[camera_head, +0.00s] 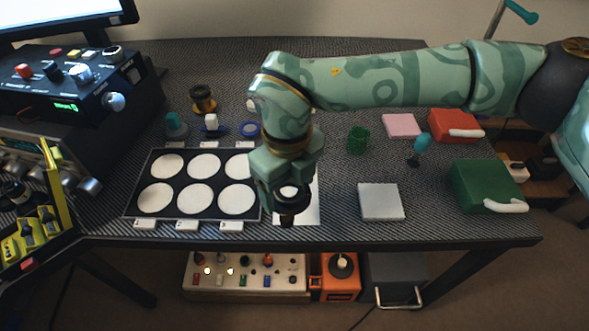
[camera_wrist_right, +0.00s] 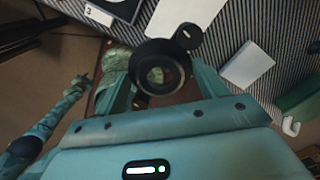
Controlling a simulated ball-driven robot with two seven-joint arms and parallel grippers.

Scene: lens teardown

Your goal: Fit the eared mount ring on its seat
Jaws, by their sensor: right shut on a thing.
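The black mount ring with a round ear (camera_wrist_right: 188,37) shows in the wrist view between the two teal fingers of my right gripper (camera_wrist_right: 160,82). The fingers are shut on it. In the head view my right gripper (camera_head: 287,183) points down at the front of the bench, with the dark ring (camera_head: 296,203) below it. A small dark brown piece (camera_head: 287,220) shows just under the ring, by the white sheet (camera_head: 309,212). I cannot tell whether the ring touches anything below. Its seat is not clearly visible. My left gripper is not in view.
A black tray (camera_head: 213,217) with several white discs lies left of the gripper. A pale square block (camera_head: 381,201), a green cup (camera_head: 357,140), a green box (camera_head: 484,185) and a red box (camera_head: 454,124) stand to the right. The bench's front edge is close.

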